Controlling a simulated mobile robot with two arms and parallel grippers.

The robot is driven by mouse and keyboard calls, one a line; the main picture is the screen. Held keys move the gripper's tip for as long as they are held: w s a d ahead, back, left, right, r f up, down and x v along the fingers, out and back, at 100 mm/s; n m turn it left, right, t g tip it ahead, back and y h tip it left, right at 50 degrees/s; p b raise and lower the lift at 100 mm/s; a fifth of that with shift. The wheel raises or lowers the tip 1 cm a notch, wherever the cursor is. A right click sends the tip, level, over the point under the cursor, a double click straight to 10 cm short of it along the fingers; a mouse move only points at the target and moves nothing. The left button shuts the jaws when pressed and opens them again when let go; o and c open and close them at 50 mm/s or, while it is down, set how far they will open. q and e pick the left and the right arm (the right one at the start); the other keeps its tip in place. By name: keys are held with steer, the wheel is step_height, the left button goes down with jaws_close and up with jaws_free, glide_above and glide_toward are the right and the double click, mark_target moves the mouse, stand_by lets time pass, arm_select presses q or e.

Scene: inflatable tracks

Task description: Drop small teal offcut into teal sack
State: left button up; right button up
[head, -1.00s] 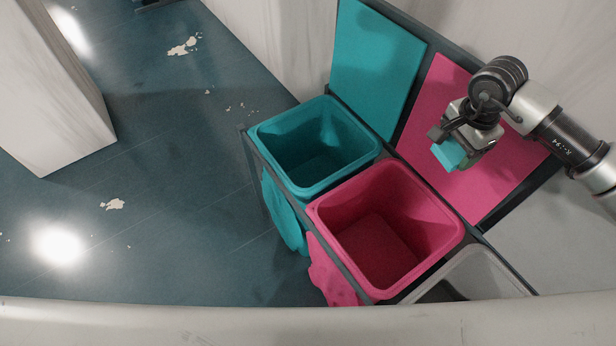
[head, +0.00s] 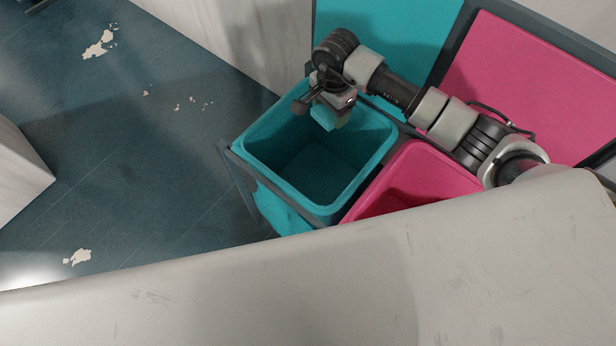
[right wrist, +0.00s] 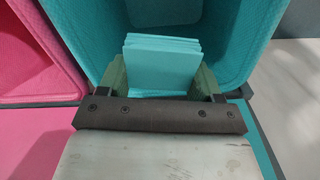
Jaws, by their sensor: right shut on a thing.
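The small teal offcut (head: 325,117) is a light teal block, seen as a stack of thin layers in the right wrist view (right wrist: 161,66). My right gripper (head: 330,112) is shut on it, with a finger on each side in the right wrist view (right wrist: 160,78). The teal sack (head: 262,160) stands open in a dark frame. The gripper and offcut are over its far part, near the back rim. In the right wrist view the sack's inner wall (right wrist: 240,45) lies beyond the offcut. My left gripper is not in view.
A pink sack (head: 425,165) stands right beside the teal one. Teal (head: 390,35) and pink (head: 530,80) panels rise behind the sacks. A pale surface (head: 250,290) crosses the front and hides part of the sacks. Blue floor (head: 130,150) is free at left.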

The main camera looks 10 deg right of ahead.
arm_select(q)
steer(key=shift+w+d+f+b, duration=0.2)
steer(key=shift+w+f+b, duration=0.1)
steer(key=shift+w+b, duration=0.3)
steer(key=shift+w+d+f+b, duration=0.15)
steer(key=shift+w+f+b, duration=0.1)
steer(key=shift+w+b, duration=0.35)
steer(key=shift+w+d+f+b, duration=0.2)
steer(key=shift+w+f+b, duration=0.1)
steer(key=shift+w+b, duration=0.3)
arm_select(e)
steer(key=shift+f, duration=2.9)
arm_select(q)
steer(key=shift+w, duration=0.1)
arm_select(e)
steer(key=o, duration=1)
step_height(320, 180, up, 10)
steer(key=shift+f, duration=0.25)
steer(key=shift+r+p, duration=0.3)
steer(key=shift+r, duration=0.35)
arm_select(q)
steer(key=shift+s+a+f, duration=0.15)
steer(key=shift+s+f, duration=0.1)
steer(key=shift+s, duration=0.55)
